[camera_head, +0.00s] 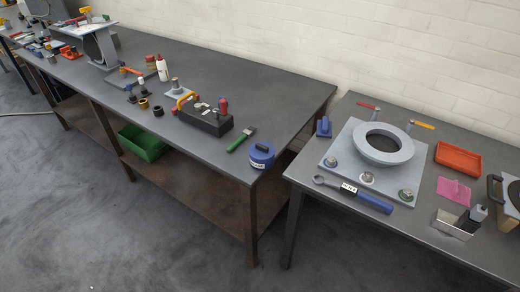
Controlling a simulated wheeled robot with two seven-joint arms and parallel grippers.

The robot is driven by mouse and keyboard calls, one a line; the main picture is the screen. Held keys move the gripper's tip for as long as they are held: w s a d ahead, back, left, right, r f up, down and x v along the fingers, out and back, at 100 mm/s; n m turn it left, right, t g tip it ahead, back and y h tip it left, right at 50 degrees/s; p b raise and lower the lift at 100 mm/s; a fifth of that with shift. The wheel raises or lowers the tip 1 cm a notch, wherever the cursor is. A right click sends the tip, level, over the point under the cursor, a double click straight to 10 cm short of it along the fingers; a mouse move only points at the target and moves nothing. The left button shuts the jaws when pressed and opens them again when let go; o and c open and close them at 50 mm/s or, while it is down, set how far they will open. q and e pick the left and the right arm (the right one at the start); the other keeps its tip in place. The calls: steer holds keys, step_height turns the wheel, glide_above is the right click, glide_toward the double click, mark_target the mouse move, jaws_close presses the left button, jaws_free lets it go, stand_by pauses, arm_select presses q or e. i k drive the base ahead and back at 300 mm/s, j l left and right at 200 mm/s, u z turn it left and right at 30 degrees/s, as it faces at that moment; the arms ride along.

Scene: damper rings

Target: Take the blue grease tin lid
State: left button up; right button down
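A round blue tin (261,156) with a pale label on its side stands near the right front corner of the long dark workbench (250,80). Its blue lid (262,149) appears to be on top of it; the seam is too small to make out. Neither of my grippers shows in the head view.
A green-handled brush (241,139) lies just left of the tin, with a black toolbox (206,119) beyond. A narrow gap separates this bench from the right table (462,245), which holds a grey ring on a plate (345,143) and a torque wrench (352,193).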

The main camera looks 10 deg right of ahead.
mark_target(261, 151)
steer(key=i+j+z, duration=0.7)
steer(key=i+j, duration=0.15)
